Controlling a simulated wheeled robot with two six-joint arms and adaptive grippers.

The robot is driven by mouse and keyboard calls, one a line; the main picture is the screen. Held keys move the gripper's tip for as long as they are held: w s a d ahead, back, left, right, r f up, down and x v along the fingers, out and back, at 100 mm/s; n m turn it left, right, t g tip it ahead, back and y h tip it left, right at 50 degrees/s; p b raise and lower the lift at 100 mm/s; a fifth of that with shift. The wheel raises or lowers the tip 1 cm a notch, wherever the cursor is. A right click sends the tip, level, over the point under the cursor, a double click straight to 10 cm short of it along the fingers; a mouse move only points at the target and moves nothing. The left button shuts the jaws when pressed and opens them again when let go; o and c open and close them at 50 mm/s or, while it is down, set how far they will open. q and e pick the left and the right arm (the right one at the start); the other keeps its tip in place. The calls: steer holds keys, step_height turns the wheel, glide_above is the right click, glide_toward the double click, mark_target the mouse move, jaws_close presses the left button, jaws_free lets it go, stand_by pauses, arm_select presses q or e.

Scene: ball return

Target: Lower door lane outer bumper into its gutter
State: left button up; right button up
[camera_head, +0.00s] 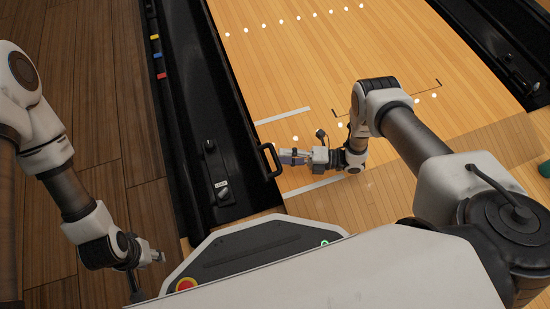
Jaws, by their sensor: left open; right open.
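A long black bumper rail (232,105) runs along the left side of the wooden lane. A black loop handle (268,160) stands at its near end, on the lane side. I cannot tell clearly how high the rail sits over its gutter. My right gripper (288,157) is open, level and pointing left, with its fingertips just right of the handle. I cannot tell whether they touch it. My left gripper (137,291) hangs low left of the console, pointing down, far from the bumper; its fingers are small and partly unclear.
A black panel with two knobs (217,172) lies left of the bumper. My console with a red button (186,284) fills the near middle. Another black gutter edge (495,50) bounds the lane at right. Dark wood floor (95,120) is clear at left.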

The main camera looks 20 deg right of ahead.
mark_target(275, 155)
steer(key=x, duration=0.2)
steer(key=shift+w+a+f+b, duration=0.1)
steer(key=shift+w+a+b, duration=0.05)
steer(key=shift+a+b, duration=0.25)
steer(key=shift+w+a, duration=0.1)
steer(key=shift+a, duration=0.15)
jaws_close()
